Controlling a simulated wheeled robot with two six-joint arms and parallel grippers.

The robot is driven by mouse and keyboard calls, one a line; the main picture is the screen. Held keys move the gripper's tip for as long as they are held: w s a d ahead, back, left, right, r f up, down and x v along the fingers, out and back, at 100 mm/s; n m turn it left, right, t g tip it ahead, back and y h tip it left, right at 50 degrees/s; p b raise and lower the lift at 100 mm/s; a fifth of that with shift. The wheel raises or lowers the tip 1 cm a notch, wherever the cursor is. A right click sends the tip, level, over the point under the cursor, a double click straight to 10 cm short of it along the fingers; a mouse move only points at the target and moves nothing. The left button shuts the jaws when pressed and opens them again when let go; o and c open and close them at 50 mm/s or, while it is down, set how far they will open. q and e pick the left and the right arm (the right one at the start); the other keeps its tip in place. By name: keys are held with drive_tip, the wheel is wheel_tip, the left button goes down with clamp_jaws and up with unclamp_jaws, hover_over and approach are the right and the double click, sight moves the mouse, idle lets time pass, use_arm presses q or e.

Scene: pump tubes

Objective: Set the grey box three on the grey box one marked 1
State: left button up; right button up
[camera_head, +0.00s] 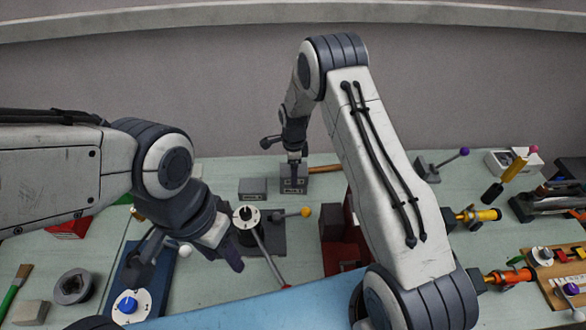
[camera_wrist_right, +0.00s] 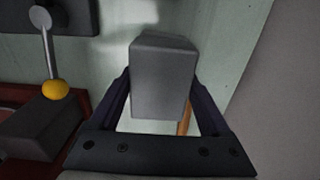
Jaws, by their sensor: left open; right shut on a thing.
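My right gripper (camera_head: 294,158) is at the back middle of the table, pointing down. In the right wrist view its two fingers are shut on a plain grey box (camera_wrist_right: 160,80). In the head view a grey box shape (camera_head: 293,185) stands directly under this gripper; I cannot tell where the held box ends and whether another lies below it. A second small grey box (camera_head: 252,189) stands just left of it on the table. The marks on the boxes are too small to read. My left gripper (camera_head: 190,258) is open and empty over the left front.
A dark base with a white dial (camera_head: 246,216) and an orange-knobbed lever (camera_head: 305,212) stands in front of the boxes. A dark red block (camera_head: 338,250) is to the right. A wooden handle (camera_head: 325,169) lies behind. A blue-knobbed dial (camera_head: 127,303) is at left front.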

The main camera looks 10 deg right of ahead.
drive_tip(key=shift+f, duration=0.1)
drive_tip(key=shift+f, duration=0.1)
drive_tip(key=o, duration=1.3)
drive_tip(key=shift+o, duration=0.2)
